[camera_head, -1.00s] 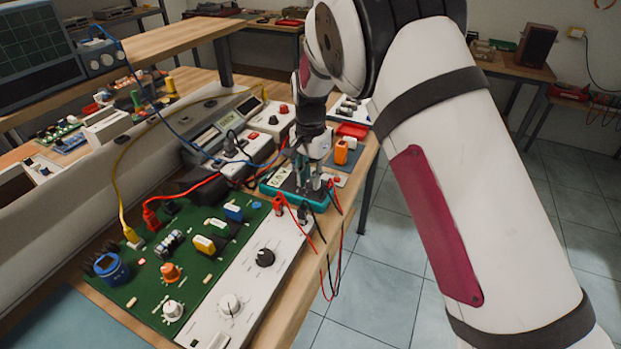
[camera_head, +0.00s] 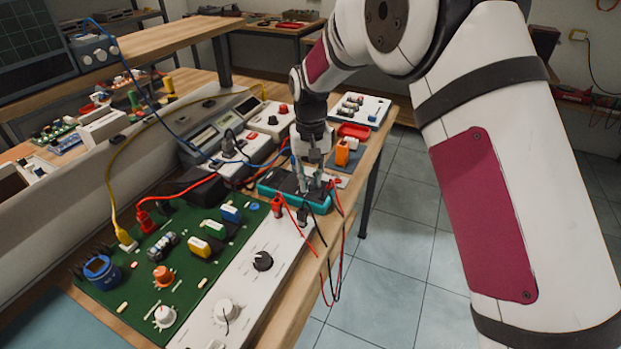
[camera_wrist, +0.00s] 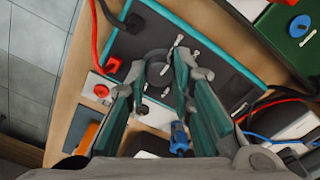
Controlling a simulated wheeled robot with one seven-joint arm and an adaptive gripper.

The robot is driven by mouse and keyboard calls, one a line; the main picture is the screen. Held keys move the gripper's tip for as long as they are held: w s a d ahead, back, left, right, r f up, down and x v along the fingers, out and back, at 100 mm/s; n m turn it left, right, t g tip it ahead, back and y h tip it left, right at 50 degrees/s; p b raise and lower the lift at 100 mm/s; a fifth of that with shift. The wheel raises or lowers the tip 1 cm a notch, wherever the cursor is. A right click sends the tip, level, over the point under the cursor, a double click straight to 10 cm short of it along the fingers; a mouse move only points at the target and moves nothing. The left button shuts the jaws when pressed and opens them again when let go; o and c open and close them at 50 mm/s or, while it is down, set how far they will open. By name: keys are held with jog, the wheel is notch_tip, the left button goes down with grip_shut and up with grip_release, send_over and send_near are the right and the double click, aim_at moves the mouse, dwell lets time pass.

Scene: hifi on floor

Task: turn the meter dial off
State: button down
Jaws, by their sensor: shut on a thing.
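The meter is a dark, flat device with a teal rim (camera_head: 275,193) on the bench edge; it also fills the upper middle of the wrist view (camera_wrist: 215,52). Its round dark dial (camera_wrist: 157,70) lies between my fingertips in the wrist view. My gripper (camera_head: 314,183) points down over the meter, and in the wrist view its two fingers (camera_wrist: 160,76) stand on either side of the dial, shut on it. The meter's screen is not visible. The dial is hidden by the fingers in the head view, and its exact setting is hard to read.
Red and black leads run from plugs (camera_head: 278,203) beside the meter and hang over the bench edge. A green circuit board (camera_head: 190,278) and white panel (camera_head: 245,290) lie nearer. An orange block (camera_head: 342,153) and red tray (camera_head: 354,131) stand just beyond. Open floor lies right.

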aim_at(310, 181)
jog(key=shift+a+n, duration=0.1)
jog(key=shift+n, duration=0.2)
jog(key=c, duration=1.4)
grip_release()
notch_tip(310, 181, up, 12)
